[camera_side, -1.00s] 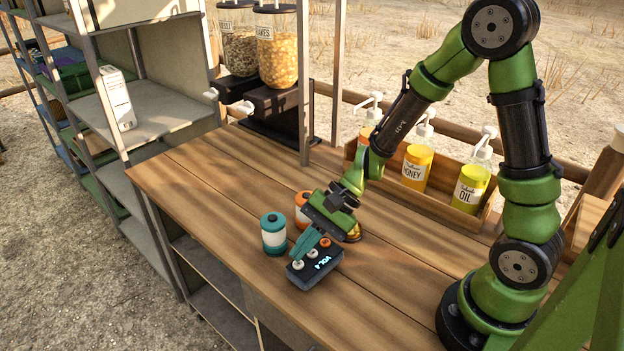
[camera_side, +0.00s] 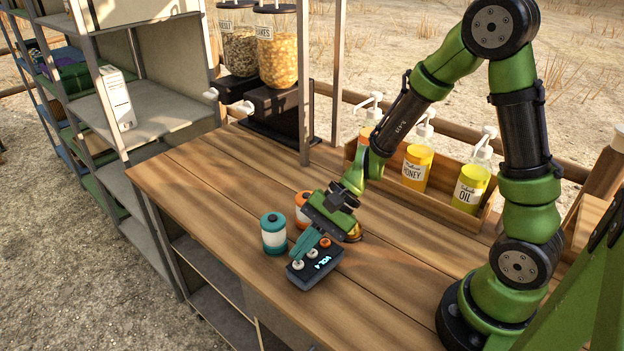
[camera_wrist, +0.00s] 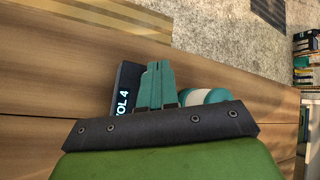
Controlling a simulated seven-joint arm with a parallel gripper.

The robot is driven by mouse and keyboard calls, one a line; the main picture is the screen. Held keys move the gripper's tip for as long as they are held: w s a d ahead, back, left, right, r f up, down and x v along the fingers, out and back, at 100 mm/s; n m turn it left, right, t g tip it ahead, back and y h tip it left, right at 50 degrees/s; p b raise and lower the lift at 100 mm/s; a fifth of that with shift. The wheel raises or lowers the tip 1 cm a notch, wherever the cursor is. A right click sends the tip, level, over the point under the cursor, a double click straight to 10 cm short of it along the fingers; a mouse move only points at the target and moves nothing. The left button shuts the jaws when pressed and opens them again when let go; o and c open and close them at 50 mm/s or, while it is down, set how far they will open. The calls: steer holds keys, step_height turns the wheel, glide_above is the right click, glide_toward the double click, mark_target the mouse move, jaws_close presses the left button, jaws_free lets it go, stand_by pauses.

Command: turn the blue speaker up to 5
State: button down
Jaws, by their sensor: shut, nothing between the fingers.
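The speaker (camera_side: 318,272) is a small dark blue-grey box near the table's front edge. Its lit display reads "VOL 4". White buttons and an orange button (camera_side: 324,243) sit along its back side. My gripper (camera_side: 297,257) is shut and empty, its teal fingertips pointing down at the left white button (camera_side: 298,266). I cannot tell whether they touch it. In the wrist view the shut fingers (camera_wrist: 155,84) partly hide the speaker (camera_wrist: 123,88), and the buttons are hidden.
A teal-and-white canister (camera_side: 273,238) stands close left of the fingers, and an orange one (camera_side: 303,200) stands behind my gripper. A wooden rack (camera_side: 440,205) with pump bottles and cereal dispensers (camera_side: 276,55) stand at the back. The table's front right is clear.

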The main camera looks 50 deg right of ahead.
mark_target(303, 262)
steer(key=shift+f, duration=0.15)
steer(key=shift+f, duration=0.3)
steer(key=shift+f, duration=0.4)
stand_by(0.9)
steer(key=shift+r, duration=0.85)
steer(key=shift+r, duration=2.5)
